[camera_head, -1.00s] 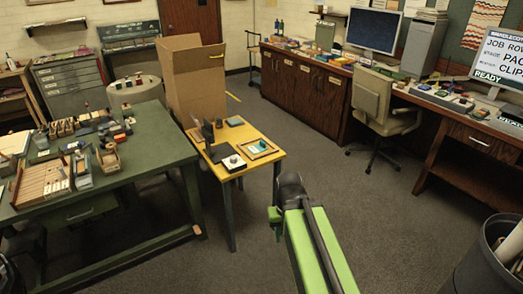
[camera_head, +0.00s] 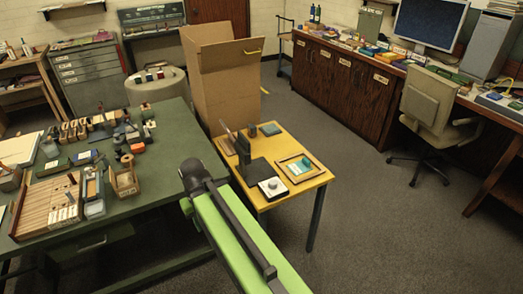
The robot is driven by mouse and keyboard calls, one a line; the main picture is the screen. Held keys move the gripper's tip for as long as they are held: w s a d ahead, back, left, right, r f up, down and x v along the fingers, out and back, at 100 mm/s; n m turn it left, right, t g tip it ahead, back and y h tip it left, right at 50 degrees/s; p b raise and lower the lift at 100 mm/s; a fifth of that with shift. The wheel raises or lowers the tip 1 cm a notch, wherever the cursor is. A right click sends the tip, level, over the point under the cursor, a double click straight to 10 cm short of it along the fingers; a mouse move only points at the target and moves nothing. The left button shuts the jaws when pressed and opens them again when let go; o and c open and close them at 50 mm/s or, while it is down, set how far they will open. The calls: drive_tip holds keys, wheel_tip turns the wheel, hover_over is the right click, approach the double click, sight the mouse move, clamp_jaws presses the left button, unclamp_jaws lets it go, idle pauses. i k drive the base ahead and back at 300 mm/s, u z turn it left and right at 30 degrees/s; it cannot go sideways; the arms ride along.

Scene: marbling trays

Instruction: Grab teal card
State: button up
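Two teal items show on the yellow table (camera_head: 312,184). A flat teal piece (camera_head: 301,168) lies inside a shallow wood-framed tray (camera_head: 283,164) at the table's right front. A small, darker teal block or pad (camera_head: 270,129) lies near the table's back edge. I cannot tell for sure which is the card. My green arm reaches up from the bottom of the picture, its dark far joint left of the yellow table and over the green table's edge. My gripper's fingers cannot be made out; they are out of sight beyond or below that joint.
A black stand (camera_head: 250,165) and a white device with a dark knob (camera_head: 272,188) sit beside the tray. A cluttered green table (camera_head: 170,150) adjoins on the left. A tall cardboard box (camera_head: 225,80) stands behind. Floor to the right is clear up to a chair (camera_head: 428,105).

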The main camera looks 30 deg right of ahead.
sight(299, 168)
drive_tip(key=u, duration=0.05)
drive_tip(key=i, duration=1.2)
drive_tip(key=z, duration=0.2)
